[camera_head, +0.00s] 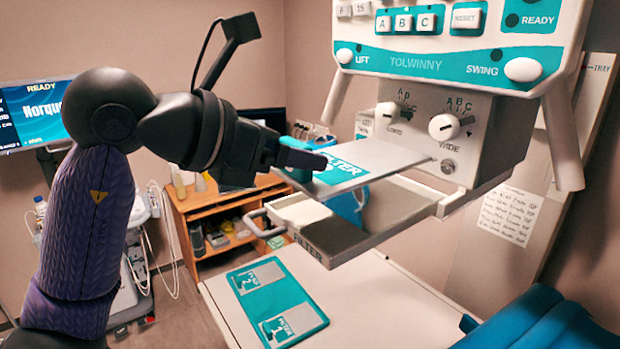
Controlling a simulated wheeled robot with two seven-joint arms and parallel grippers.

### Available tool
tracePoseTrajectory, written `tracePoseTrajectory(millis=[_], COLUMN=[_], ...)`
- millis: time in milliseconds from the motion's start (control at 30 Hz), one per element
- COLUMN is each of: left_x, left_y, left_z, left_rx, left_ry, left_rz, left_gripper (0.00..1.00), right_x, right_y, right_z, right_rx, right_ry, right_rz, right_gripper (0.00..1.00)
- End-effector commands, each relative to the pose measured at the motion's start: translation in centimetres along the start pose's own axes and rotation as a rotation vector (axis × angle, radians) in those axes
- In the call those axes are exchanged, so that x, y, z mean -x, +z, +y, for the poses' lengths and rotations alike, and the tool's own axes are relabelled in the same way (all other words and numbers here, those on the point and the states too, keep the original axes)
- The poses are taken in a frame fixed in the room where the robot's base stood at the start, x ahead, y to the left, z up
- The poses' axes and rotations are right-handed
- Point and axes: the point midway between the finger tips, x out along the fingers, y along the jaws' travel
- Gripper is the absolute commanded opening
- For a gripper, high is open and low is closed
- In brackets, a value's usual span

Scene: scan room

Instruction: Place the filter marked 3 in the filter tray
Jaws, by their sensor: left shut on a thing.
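My left gripper (310,161) is shut on the near left edge of a flat grey filter plate (395,157) with a teal label reading FILTER. The gripper covers part of the label, so I cannot read its number. The plate is held roughly level above the filter tray (322,250), an open drawer marked FILTER that sticks out below the machine head. The plate's far end is close to the machine's front; I cannot tell whether it touches. The tray's visible inside is bare. My right gripper is not in view.
The machine's control panel (440,62) and knobs are right behind the plate. A wooden shelf (215,200) stands behind. Blue padding (545,325) is at lower right.

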Motion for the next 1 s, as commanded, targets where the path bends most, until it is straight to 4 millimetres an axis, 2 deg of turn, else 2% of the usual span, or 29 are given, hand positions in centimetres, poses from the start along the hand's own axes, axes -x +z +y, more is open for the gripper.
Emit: tracePoseTrajectory(millis=[100,200,333,500,567,900,933,1000], left_x=[-2.0,-2.6,-3.2,-4.4,-4.7,-5.1,-5.1,-5.0], left_y=[1.3,-0.9,-2.3,-5.0,-5.2,-6.0,-6.0,-5.9], left_z=[-0.1,0.0,0.0,-0.1,-0.1,0.0,0.0,0.0], left_rx=[0.001,0.003,0.002,0.005,0.004,0.0,0.0,0.0], left_ry=[-0.004,-0.001,-0.001,-0.002,-0.002,0.001,0.0,0.0], left_rz=[0.0,0.002,0.0,0.001,-0.001,-0.001,0.0,0.0], left_gripper=[0.05,0.05,0.05,0.05,0.05,0.05,0.77,0.92], right_x=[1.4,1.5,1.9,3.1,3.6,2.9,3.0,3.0], right_y=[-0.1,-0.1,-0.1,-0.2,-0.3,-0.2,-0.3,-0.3], right_z=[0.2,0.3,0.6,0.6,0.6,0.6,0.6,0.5], right_rx=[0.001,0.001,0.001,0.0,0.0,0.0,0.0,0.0], right_ry=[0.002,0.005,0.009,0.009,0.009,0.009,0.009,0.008], right_rz=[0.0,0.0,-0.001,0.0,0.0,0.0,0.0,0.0], right_gripper=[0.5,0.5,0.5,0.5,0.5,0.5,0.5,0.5])
